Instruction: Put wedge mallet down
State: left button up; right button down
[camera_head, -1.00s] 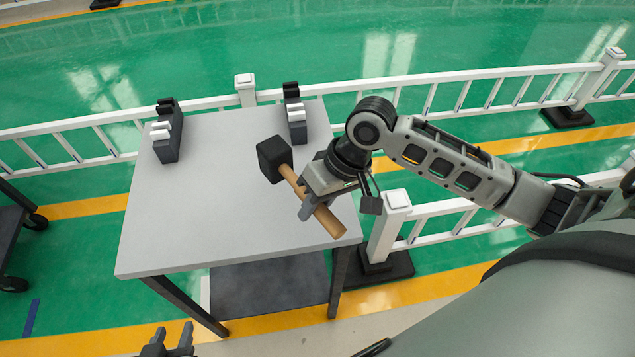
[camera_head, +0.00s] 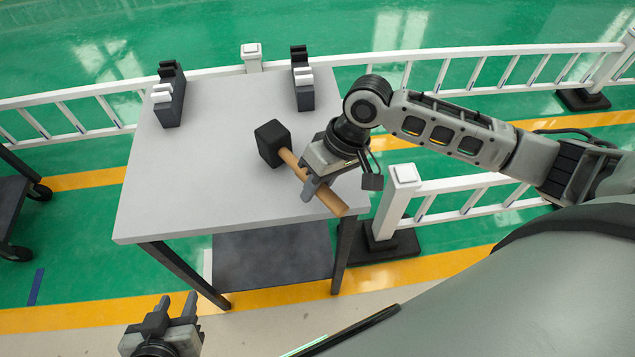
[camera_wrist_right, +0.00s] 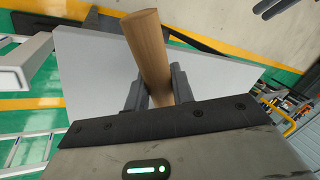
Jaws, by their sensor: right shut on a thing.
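The wedge mallet has a black block head (camera_head: 271,143) and a tan wooden handle (camera_head: 326,197). My right gripper (camera_head: 308,178) is shut on the handle, over the right part of the grey table (camera_head: 200,200). The head points up and left; the handle end reaches the table's right edge. I cannot tell if the mallet touches the tabletop. In the right wrist view the handle (camera_wrist_right: 149,50) sits between the two fingers (camera_wrist_right: 157,95). My left gripper (camera_head: 176,305) is low at the picture's bottom, in front of the table, with its fingers apart and nothing between them.
Two dark holders with white parts stand at the table's back, one left (camera_head: 170,100) and one right (camera_head: 302,85). The table's middle and front are clear. A white railing (camera_head: 450,82) runs behind, and a railing post (camera_head: 398,205) stands close at the table's right.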

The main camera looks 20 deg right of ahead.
jog(key=shift+w+f, duration=0.1)
jog(key=shift+f, duration=0.15)
pick_arm(q)
jog(key=shift+d+r, duration=0.1)
jog(key=shift+r, duration=0.15)
pick_arm(e)
jog(key=shift+a, duration=0.1)
pick_arm(q)
jog(key=shift+s+f, duration=0.1)
pick_arm(e)
jog(key=shift+f, duration=0.1)
jog(key=shift+f, duration=0.2)
jog(key=c, duration=1.2)
grip_release()
jog(key=shift+o, duration=0.5)
jog(key=shift+f, duration=0.2)
pick_arm(q)
jog(key=shift+a+r+p, duration=0.2)
jog(key=shift+p, duration=0.25)
pick_arm(e)
jog(key=v, duration=1.6)
jog(key=shift+r, duration=0.15)
